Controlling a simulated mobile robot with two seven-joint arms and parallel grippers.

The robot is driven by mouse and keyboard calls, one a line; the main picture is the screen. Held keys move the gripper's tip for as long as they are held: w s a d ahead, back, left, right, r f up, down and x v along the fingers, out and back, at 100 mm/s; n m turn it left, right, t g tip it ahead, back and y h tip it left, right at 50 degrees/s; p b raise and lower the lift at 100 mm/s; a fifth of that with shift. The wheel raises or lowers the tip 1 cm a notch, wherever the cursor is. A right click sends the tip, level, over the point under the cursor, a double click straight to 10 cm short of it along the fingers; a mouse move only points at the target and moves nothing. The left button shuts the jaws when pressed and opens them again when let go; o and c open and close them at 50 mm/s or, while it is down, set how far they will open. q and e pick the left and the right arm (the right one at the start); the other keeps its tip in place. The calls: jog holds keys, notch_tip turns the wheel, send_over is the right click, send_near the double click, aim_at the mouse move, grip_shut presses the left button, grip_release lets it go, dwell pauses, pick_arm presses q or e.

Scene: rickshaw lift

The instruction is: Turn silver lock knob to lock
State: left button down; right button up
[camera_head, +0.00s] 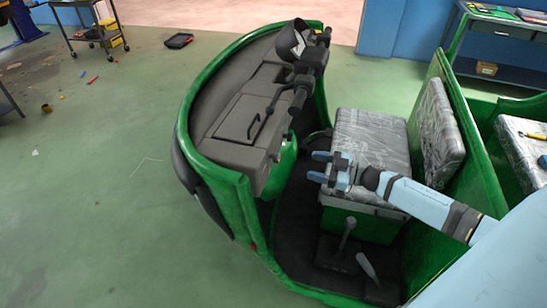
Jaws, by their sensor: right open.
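The green rickshaw (186,110) stands with its grey dashboard (225,130) facing its seat. The dashboard has a flat panel with a dark curved handle (256,124) near its inner edge. I cannot make out a silver lock knob in this view; it is too small or hidden. My right gripper (317,166) is over the front edge of the seat, apart from the dashboard, its two blue fingers spread and empty, pointing left toward the dashboard. My left gripper is not in view.
The black handlebar (304,82) with a round gauge housing rises between dashboard and seat. The plastic-wrapped seat (372,137) is below and behind my right gripper. Floor levers (346,238) stand in the footwell. A black cart (92,32) and blue workbench (490,50) are farther back.

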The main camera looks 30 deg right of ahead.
aim_at(279, 158)
pick_arm(q)
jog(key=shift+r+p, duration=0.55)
jog(key=shift+p, duration=0.1)
pick_arm(e)
jog(key=x, duration=1.1)
jog(key=shift+w+a, duration=0.1)
jog(key=shift+w, duration=0.1)
jog(key=c, duration=0.9)
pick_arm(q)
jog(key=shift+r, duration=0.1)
pick_arm(e)
jog(key=shift+c, duration=0.2)
